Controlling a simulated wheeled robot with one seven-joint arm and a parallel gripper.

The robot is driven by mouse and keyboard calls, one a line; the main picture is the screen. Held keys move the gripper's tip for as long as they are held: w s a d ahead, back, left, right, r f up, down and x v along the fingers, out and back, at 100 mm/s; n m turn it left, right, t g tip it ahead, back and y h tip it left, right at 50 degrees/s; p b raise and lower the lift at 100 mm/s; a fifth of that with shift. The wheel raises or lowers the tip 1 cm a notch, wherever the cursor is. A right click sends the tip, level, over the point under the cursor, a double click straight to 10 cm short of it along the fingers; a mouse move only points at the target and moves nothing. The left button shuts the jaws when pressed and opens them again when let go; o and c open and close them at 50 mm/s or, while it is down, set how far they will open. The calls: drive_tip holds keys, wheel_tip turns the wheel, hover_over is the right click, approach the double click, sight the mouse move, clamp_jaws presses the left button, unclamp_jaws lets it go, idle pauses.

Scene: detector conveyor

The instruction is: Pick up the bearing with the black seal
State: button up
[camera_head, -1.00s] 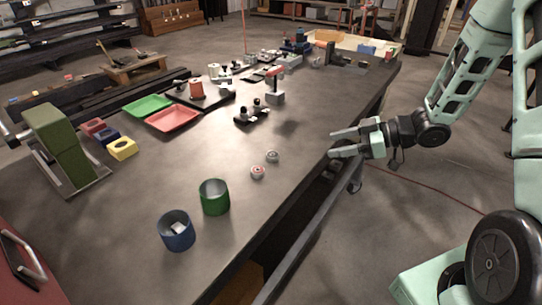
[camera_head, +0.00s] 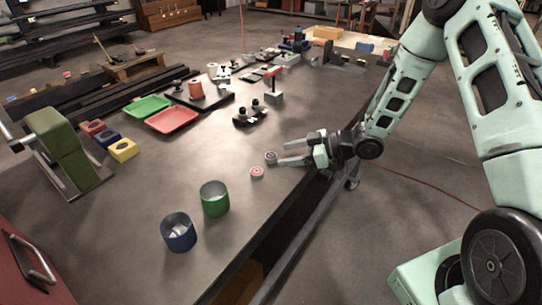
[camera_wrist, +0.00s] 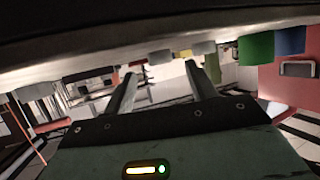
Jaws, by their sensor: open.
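Two small bearings lie near the table's right edge in the head view. The farther bearing (camera_head: 271,157) has a grey, dark-looking face, and the nearer bearing (camera_head: 257,172) shows a reddish ring. The black seal is too small to make out surely. My gripper (camera_head: 282,154) is open and empty over the table edge, its fingers pointing left, with the dark-faced bearing just beyond the tips. In the wrist view, which looks upside down, one grey bearing (camera_wrist: 160,57) appears between the fingers and the other (camera_wrist: 204,48) by the right fingertip.
A green cup (camera_head: 215,199) and a blue cup (camera_head: 178,232), holding something pale, stand nearer on the table (camera_head: 110,225). A black fixture (camera_head: 250,116) stands behind the bearings. Red (camera_head: 172,119) and green (camera_head: 147,107) trays lie farther left.

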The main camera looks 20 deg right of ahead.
sight(271, 155)
drive_tip(key=p+x, duration=0.1)
drive_tip(key=x, duration=0.3)
drive_tip(key=shift+r, duration=0.1)
drive_tip(key=c, duration=1.1)
drive_tip(key=shift+r, duration=0.15)
wheel_tip(271, 155, up, 10)
drive_tip(key=b, duration=0.1)
